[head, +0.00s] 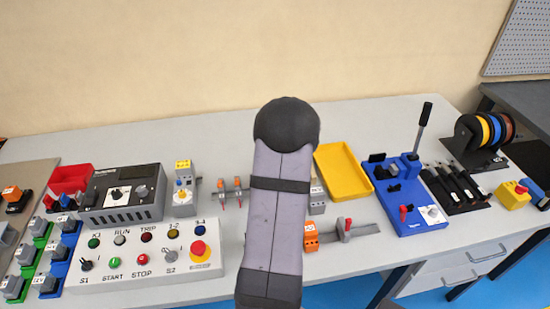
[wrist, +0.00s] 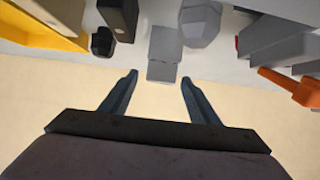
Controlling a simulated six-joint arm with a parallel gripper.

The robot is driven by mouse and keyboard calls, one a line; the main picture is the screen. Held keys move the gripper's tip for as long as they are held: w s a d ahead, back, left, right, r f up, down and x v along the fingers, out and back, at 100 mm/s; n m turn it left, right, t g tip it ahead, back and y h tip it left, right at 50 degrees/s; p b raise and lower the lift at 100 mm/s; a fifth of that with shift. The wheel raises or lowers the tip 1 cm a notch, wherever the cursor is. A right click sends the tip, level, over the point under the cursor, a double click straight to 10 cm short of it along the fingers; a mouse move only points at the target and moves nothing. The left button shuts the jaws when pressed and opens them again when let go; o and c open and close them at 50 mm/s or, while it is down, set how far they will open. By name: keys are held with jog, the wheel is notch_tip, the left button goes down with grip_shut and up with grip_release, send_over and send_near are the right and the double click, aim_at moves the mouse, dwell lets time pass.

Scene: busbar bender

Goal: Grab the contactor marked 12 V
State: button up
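Several grey contactors stand at the left in the head view, on green and blue bases. One contactor (head: 72,222) is on a blue base and another (head: 40,226) is on a green base. A contactor (head: 47,284) at the front carries a small white label. The labels are too small to read surely, so I cannot tell which is marked 12 V. My gripper (wrist: 159,77) is open and empty in the wrist view, its two fingers apart. In the head view my arm hides it. No contactor is recognisable in the wrist view.
A control box (head: 150,262) with buttons stands right of the contactors, a dark-topped grey device (head: 122,192) behind it. A red bin (head: 72,178) is at the back left. A yellow tray (head: 342,172) and blue bending tool (head: 405,200) are right of my arm.

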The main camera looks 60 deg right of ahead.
jog(key=shift+r, duration=0.1)
jog(key=c, duration=1.3)
jog(key=shift+r, duration=0.1)
